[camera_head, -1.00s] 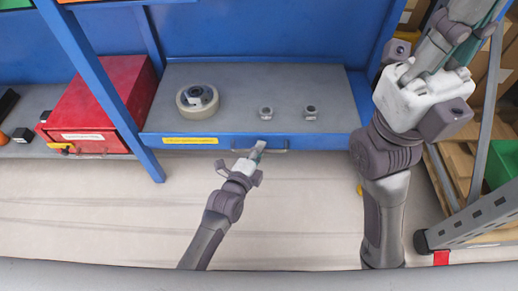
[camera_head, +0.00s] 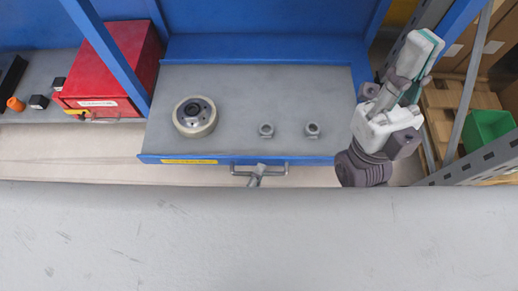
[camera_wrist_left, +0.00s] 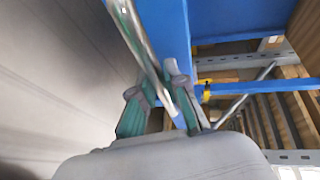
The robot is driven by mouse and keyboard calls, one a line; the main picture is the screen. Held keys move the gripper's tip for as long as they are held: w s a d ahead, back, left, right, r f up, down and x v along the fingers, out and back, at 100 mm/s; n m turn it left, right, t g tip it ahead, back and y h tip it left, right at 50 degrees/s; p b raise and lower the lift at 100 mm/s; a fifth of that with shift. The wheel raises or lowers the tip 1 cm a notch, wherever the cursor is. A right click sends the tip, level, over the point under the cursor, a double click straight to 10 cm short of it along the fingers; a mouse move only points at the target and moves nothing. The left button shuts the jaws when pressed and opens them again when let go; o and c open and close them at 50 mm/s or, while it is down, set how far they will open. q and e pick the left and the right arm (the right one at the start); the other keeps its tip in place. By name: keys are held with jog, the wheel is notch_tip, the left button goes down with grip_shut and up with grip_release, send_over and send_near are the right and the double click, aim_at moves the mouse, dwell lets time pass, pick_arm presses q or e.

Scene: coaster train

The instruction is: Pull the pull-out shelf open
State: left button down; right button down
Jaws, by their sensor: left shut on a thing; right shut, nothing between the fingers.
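The pull-out shelf (camera_head: 255,95) is a grey board with a blue front edge and a yellow label. It stands out well past the front of the red box beside it. A metal bar handle (camera_head: 279,172) is on its front. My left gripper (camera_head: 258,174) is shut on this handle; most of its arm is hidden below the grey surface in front. In the left wrist view the handle (camera_wrist_left: 147,50) runs between the fingers of my left gripper (camera_wrist_left: 165,95). My right gripper (camera_head: 424,52) is shut and empty, raised to the right of the shelf.
A tape-like roll (camera_head: 195,117) and two small metal parts (camera_head: 266,130) (camera_head: 312,129) stand on the shelf. The red box (camera_head: 115,72) is at the left behind a blue post (camera_head: 105,50). A green bin (camera_head: 487,131) and grey frame (camera_head: 480,158) are at the right.

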pick_arm(q)
jog(key=shift+s, duration=1.45)
jog(key=c, duration=1.2)
grip_release()
jog(key=v, duration=1.2)
jog(key=shift+w, duration=0.1)
